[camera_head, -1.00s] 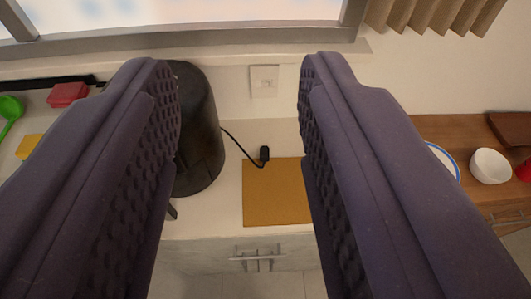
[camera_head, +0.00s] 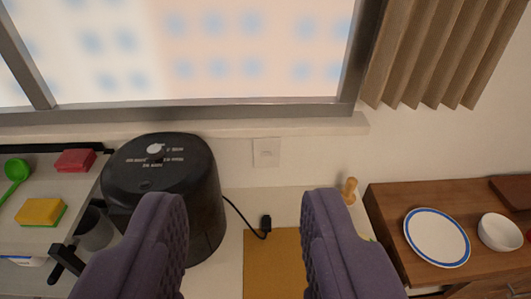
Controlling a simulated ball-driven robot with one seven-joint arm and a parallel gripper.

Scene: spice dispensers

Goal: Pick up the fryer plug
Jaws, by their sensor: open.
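The fryer plug (camera_head: 266,223) is a small black plug at the end of a black cord. It lies on the light counter at the back edge of a yellow-brown board. The cord runs left to the black air fryer (camera_head: 165,190), which stands on the counter. My gripper (camera_head: 246,200) is open and empty, with its two purple fingers on either side of the plug in the picture. The plug shows between the fingers and is not touched by them. A wall socket (camera_head: 266,152) is on the wall behind the plug.
The board (camera_head: 272,265) lies in front of the plug. A wooden cabinet at right carries a plate (camera_head: 437,238) and a bowl (camera_head: 499,232). A small wooden item (camera_head: 349,190) stands behind the right finger.

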